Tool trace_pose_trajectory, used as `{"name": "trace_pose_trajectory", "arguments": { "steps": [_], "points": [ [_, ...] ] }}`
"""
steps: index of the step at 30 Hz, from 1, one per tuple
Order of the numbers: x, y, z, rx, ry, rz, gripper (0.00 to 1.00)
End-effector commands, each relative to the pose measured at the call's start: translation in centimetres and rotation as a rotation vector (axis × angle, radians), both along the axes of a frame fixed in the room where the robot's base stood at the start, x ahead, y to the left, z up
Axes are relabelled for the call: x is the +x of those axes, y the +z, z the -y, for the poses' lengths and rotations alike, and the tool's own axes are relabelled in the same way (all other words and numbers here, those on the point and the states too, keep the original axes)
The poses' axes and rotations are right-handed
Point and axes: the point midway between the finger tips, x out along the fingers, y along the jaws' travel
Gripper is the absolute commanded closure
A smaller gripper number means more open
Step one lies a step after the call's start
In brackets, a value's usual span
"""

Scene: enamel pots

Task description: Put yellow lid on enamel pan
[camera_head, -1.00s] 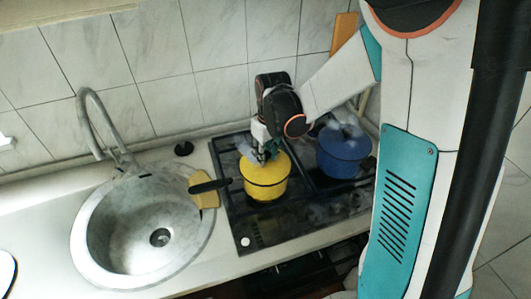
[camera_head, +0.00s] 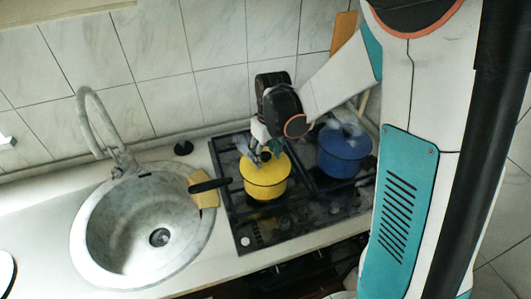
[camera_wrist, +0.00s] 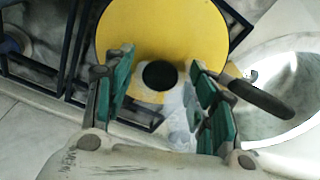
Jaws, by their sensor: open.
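The yellow enamel pan (camera_head: 264,188) stands on the hob with its black handle pointing left. The round yellow lid (camera_wrist: 160,30) lies over the top of the pan and looks roughly level. Its black knob (camera_wrist: 159,75) shows between my fingers in the wrist view. My gripper (camera_wrist: 163,72) is open, with one finger on each side of the knob and gaps between. In the head view my gripper (camera_head: 264,153) is right above the pan and hides part of the lid. Whether the lid's rim is fully seated cannot be told.
A blue pot (camera_head: 343,152) stands on the hob to the right of the pan. A round sink (camera_head: 110,230) with a tall tap is on the left. A yellow sponge-like item (camera_head: 208,197) lies under the pan's handle. The tiled wall (camera_head: 200,45) is close behind.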

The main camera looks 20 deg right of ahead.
Motion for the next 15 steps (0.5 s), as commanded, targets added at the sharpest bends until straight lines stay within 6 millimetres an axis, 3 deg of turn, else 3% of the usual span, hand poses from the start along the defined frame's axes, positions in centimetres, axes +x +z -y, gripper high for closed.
{"name": "trace_pose_trajectory", "arguments": {
  "steps": [5, 15],
  "points": [
    [-0.2, 1.6, 0.1, 0.0, 0.0, 0.0, 0.48],
    [-1.0, 8.0, 0.3, 0.0, 0.0, 0.0, 0.48]
  ]
}}
